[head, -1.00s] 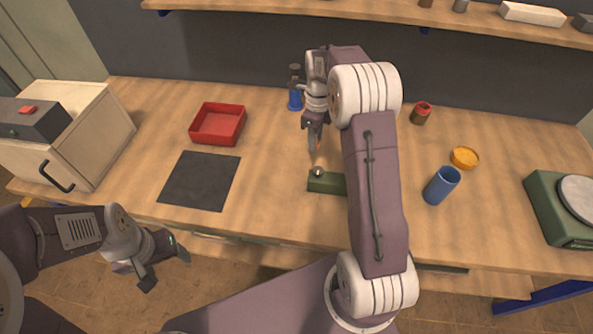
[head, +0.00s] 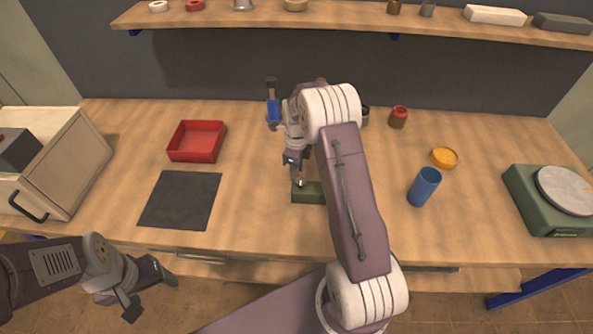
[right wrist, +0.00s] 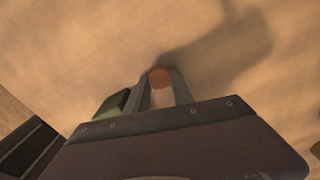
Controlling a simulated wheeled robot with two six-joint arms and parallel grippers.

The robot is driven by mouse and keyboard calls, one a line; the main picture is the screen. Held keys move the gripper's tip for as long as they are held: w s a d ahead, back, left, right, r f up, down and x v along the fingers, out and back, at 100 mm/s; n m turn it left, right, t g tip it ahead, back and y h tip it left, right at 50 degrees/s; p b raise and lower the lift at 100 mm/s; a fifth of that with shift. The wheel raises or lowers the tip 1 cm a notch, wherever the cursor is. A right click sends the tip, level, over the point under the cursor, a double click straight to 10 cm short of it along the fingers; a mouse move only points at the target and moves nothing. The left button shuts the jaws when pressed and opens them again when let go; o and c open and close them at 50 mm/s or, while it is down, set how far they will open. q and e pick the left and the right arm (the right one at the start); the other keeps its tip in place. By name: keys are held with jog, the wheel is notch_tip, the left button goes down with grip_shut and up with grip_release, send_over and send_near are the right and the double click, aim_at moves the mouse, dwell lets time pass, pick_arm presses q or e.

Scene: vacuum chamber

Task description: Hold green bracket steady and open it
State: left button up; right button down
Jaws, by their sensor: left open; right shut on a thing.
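The green bracket (head: 308,194) looks like a small low green block on the bench, partly hidden by my right forearm. In the right wrist view, part of it (right wrist: 112,104) shows left of the fingers. My right gripper (head: 298,182) points down at the bracket's left end; it also shows in the right wrist view (right wrist: 162,85). It is shut on a small reddish-brown round-ended piece (right wrist: 161,77). I cannot tell whether this piece touches the bracket. My left gripper (head: 152,296) is open and empty, low in front of the bench, well away from the bracket.
A dark mat (head: 180,201) and a red tray (head: 197,141) lie to the left. A blue cup (head: 424,187), an orange dish (head: 444,157) and a green scale (head: 548,208) stand to the right. A blue-and-black item (head: 272,108) stands behind my right wrist. A shelf runs above.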

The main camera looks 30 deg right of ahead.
jog(key=shift+s+f, duration=0.1)
jog(key=shift+f, duration=0.05)
jog(key=c, duration=1.1)
grip_release()
